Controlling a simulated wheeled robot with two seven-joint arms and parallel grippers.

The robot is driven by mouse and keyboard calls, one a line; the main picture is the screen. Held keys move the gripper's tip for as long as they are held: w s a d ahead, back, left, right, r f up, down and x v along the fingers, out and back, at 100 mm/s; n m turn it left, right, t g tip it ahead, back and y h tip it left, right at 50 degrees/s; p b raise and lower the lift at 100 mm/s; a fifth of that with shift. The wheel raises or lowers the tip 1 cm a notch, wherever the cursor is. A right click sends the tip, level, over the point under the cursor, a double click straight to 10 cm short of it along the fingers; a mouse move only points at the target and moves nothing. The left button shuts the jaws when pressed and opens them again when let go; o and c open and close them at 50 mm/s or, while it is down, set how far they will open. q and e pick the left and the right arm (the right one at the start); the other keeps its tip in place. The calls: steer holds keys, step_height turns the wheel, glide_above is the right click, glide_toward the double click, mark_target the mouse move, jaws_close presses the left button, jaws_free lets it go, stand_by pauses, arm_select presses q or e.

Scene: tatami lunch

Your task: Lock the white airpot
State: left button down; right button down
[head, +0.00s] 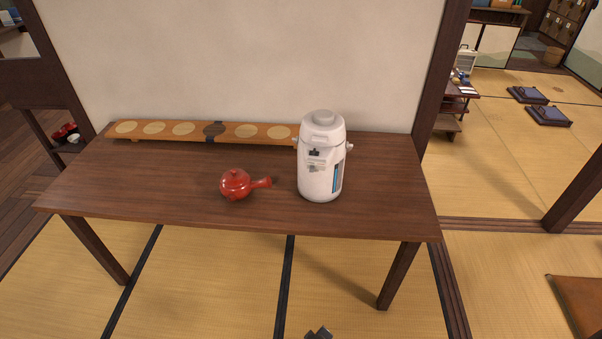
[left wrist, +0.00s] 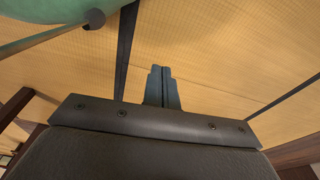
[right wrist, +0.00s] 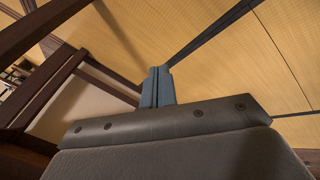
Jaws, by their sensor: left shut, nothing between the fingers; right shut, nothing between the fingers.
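The white airpot (head: 317,168) stands upright on the right part of the dark wooden table (head: 130,188). It has a round pale knob (head: 322,118) on top, a dark mark and a blue strip on its body. Its lock is too small to make out. My left gripper (left wrist: 164,70) is shut and empty in the left wrist view, with tatami beyond it. My right gripper (right wrist: 158,70) is shut and empty in the right wrist view. A dark gripper tip shows at the bottom edge of the head view, in front of the table and apart from the airpot; I cannot tell whose.
A red side-handled teapot (head: 236,184) stands left of the airpot, its handle pointing towards it. A long wooden board with round pale inlays (head: 240,132) lies along the back, its right end close to the airpot. The table's front is clear.

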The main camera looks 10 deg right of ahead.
steer(key=w+a+r+n+t+h, duration=0.2)
steer(key=w+r, duration=0.7)
steer(key=r, duration=0.2)
steer(key=w+a+r+n+t+h, duration=0.1)
steer(key=w+a+r+t, duration=0.2)
steer(key=w+r, duration=0.65)
arm_select(q)
steer(key=f, duration=0.1)
steer(key=f+p, duration=0.1)
steer(key=a+f, duration=0.1)
steer(key=shift+s+f+p, duration=0.2)
steer(key=shift+s+p, duration=0.1)
arm_select(e)
steer(key=w+a+r+t+h, duration=0.1)
steer(key=w+r+h, duration=0.1)
steer(key=r, duration=0.8)
steer(key=w+a+r+t+h, duration=0.1)
steer(key=w+r+t+h, duration=0.1)
steer(key=r, duration=0.9)
steer(key=w+a+r+n+t+h, duration=0.1)
steer(key=w+r, duration=0.1)
steer(key=r, duration=0.8)
steer(key=shift+a+r+t+h, duration=0.15)
steer(key=shift+a+t+h, duration=0.15)
steer(key=shift+a+h, duration=0.1)
arm_select(q)
steer(key=shift+w, duration=0.1)
